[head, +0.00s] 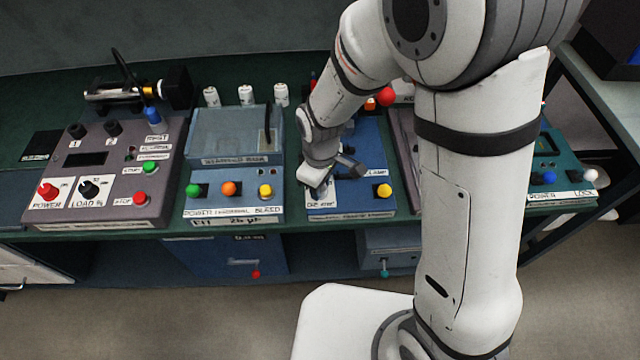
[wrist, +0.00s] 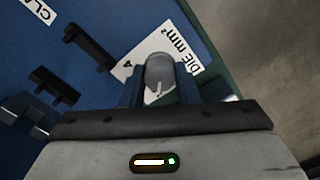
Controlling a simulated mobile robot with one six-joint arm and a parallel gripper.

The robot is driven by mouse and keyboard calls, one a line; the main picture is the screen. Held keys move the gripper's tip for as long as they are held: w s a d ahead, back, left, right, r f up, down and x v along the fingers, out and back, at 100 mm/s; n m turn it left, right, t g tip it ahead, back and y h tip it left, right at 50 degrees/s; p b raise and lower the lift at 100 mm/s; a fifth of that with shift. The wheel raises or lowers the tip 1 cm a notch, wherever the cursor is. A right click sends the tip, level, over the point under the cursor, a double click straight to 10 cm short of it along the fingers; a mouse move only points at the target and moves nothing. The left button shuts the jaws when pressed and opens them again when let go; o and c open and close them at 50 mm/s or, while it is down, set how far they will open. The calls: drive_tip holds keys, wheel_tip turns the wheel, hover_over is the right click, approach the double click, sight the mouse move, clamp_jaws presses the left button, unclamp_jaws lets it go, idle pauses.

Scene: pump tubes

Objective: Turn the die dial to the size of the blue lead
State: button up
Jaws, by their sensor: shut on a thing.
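The die dial (wrist: 160,72) is a grey knob with a white mark, in the wrist view's upper middle. It stands on a white label plate (wrist: 196,62) reading "DIE mm²", with a "4" showing left of the knob. My gripper (wrist: 160,92) is shut on the dial, one finger on each side. The other size numbers are hidden or out of view. In the head view my gripper (head: 318,180) is at the front left of the blue crimping unit (head: 350,205), and the dial is hidden there. I cannot make out a blue lead for certain.
A yellow button (head: 384,190) stands right of my gripper on the same unit. A blue-grey bleed unit (head: 235,205) with green, orange and yellow buttons is close on the left. Dark posts (wrist: 88,45) rise from the blue panel near the dial.

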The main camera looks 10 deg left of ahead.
idle(0.5)
drive_tip(key=o, duration=1)
drive_tip(key=shift+c, duration=0.2)
wheel_tip(320, 180, up, 8)
drive_tip(key=shift+f, duration=0.1)
